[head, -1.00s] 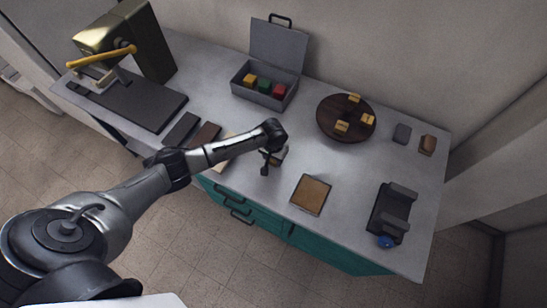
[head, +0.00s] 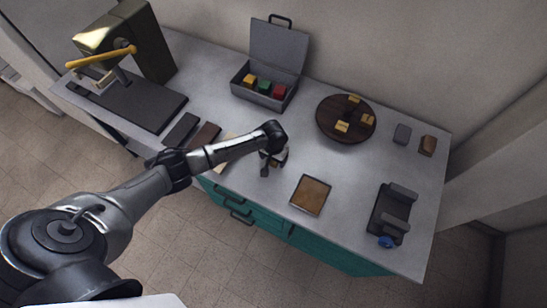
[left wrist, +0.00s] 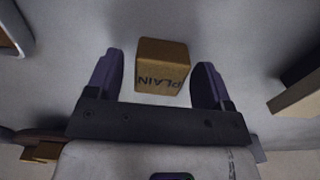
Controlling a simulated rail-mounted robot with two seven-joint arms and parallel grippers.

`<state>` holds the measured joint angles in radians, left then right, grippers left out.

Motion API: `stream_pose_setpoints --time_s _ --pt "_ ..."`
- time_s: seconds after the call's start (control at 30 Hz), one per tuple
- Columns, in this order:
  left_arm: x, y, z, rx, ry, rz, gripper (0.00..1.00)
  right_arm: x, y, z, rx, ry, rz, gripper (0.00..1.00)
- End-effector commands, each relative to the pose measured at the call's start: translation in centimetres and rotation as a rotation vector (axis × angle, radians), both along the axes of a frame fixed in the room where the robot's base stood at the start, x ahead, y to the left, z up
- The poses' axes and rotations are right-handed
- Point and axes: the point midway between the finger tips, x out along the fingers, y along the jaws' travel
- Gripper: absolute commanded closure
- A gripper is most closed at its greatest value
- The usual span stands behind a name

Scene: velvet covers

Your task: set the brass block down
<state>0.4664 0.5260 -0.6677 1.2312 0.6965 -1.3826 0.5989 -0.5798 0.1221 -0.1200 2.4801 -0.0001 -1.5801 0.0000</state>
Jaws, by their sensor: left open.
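The brass block (left wrist: 161,66) shows in the left wrist view, with the word PLAIN upside down on its near face. It stands on the pale grey worktop (left wrist: 245,50). My left gripper (left wrist: 158,75) is open, its two dark fingers on either side of the block, with a visible gap on each side. In the head view my left gripper (head: 272,162) is low over the front part of the worktop, left of the brown square pad (head: 311,195). There the gripper mostly hides the block. My right gripper is in neither view.
A round dark wooden board (head: 328,127) carries several brass blocks. An open grey box (head: 258,97) holds coloured blocks at the back. A press with a yellow lever (head: 100,58) stands left. A dark holder (head: 378,213) is at right. The worktop between pad and board is clear.

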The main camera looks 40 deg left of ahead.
Motion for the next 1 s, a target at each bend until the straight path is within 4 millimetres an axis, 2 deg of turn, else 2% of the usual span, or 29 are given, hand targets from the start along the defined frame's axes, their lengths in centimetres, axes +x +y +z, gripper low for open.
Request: stream_pose_setpoints --time_s 0.17,0.7,1.0 --pt "0.1 0.0 1.1 0.0 -0.002 0.0 0.26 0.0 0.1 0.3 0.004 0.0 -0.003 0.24" --pt "0.1 0.0 10.2 0.0 -0.003 0.0 0.26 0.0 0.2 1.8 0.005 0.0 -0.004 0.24" --pt "0.0 0.0 12.2 0.0 0.0 0.0 0.26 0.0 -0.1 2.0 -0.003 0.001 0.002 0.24"
